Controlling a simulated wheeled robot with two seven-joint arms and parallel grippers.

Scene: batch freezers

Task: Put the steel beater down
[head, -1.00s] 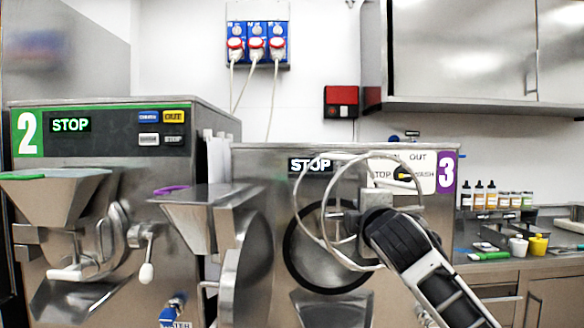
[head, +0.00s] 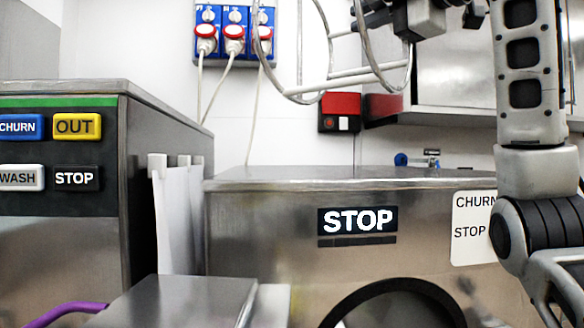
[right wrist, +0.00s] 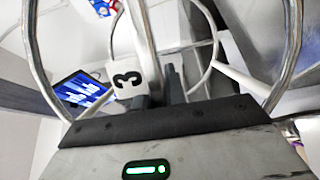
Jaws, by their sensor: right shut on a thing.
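The steel beater (head: 345,77) is a frame of bent wire loops and straight bars. It is in the air at the top of the head view, above the top of freezer 3 (head: 290,180) in the picture, and its upper part is cut off. My right gripper (head: 378,14) is shut on it. In the right wrist view the beater's wires (right wrist: 33,58) curve around both sides of the gripper (right wrist: 165,92). A white tag with a black 3 (right wrist: 128,78) shows between them. The freezer's dark round opening (head: 398,306) is low in the head view. My left gripper is not in view.
Freezer 2 (head: 165,130) stands at the left, with white sheets (head: 178,215) beside it. Blue and red sockets with cables (head: 235,35) and a red box (head: 340,108) are on the wall. A steel cabinet (head: 455,85) hangs behind my right arm.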

